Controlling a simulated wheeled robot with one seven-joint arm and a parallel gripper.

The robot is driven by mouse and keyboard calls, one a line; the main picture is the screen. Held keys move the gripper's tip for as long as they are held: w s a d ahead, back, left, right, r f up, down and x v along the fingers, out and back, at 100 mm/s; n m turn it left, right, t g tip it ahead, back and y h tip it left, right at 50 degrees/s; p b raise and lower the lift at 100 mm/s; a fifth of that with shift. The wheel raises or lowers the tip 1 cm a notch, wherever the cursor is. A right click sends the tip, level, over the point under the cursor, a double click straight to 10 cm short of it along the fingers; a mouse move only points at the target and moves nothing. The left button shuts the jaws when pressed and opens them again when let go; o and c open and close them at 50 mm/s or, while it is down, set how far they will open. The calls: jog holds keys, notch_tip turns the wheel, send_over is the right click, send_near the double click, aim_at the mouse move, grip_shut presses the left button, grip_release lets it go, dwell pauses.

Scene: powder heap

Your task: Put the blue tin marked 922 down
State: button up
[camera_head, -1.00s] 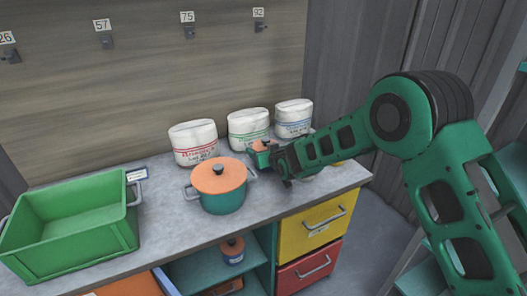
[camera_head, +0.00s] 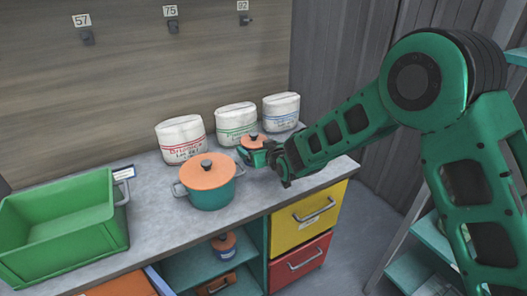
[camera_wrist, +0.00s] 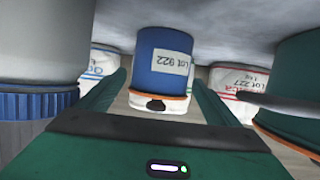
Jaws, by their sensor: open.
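The blue tin marked Lot 922 (camera_wrist: 165,60) appears upside down in the wrist view, its base against the grey counter, so it stands upright there. Its orange-edged lid has a dark knob. In the head view its orange lid (camera_head: 252,139) shows right of the larger pot, its body mostly hidden by my gripper. My gripper (camera_head: 268,156) is open, with one green finger on each side of the tin and a narrow gap beside it in the wrist view.
A teal pot with an orange lid (camera_head: 208,176) stands left of the tin on the counter (camera_head: 150,228). White bags (camera_head: 236,120) stand behind. A green crate (camera_head: 115,235) is at left. In the wrist view, a grey container with a blue ridged cap (camera_wrist: 40,104) is close at left.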

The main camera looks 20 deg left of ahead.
jog(key=shift+v, duration=2.7)
jog(key=w+d+r+m+h, duration=0.1)
jog(key=w+d+r+h, duration=0.15)
jog(key=d, duration=0.65)
jog(key=w+d+r+m+h, duration=0.15)
jog(key=w+d+r, duration=0.25)
jog(key=d, duration=0.6)
jog(key=s+d+r+m+g+h, duration=0.1)
jog(key=s+d+m+h, duration=0.15)
jog(key=d, duration=1.05)
jog(key=s+d+m+g+h, duration=0.1)
jog(key=s+d+m+h, duration=0.15)
jog(key=d, duration=1.05)
jog(key=s+d+m+g+h, duration=0.2)
jog(key=s+d+m+g, duration=0.2)
jog(key=s+d, duration=1.55)
jog(key=s+d+m+g+y, duration=0.1)
jog(key=s+d+m+g, duration=0.1)
jog(key=s, duration=1.8)
jog(key=shift+d+m+g, duration=0.2)
jog(key=shift+m+g, duration=0.7)
jog(key=shift+m, duration=0.05)
